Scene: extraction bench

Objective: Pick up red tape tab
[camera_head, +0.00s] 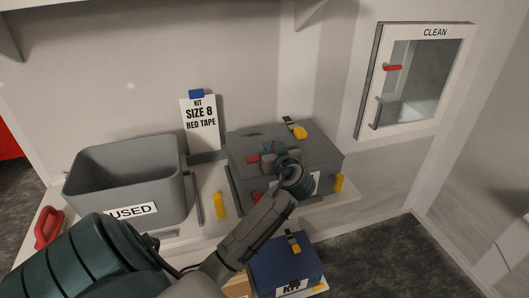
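A grey lidded case (320,152) stands on the bench right of centre. A small red tab (252,159) shows on the case's top, just left of my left gripper (267,152). A second red piece (257,196) shows lower at the case's front, partly behind my arm. My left arm reaches in from the bottom left, and its wrist covers part of the case's front and label. The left fingers are small and dark against the case; I cannot tell whether they are open or touch the red tab. My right gripper is out of view.
A grey bin (85,200) labelled USED stands at left, with a red handle-like object (48,228) beside it. A sign (201,125) reads "KIT SIZE 8 RED TAPE". A blue KIT case (285,265) sits lower front. A CLEAN cabinet (376,85) hangs at right.

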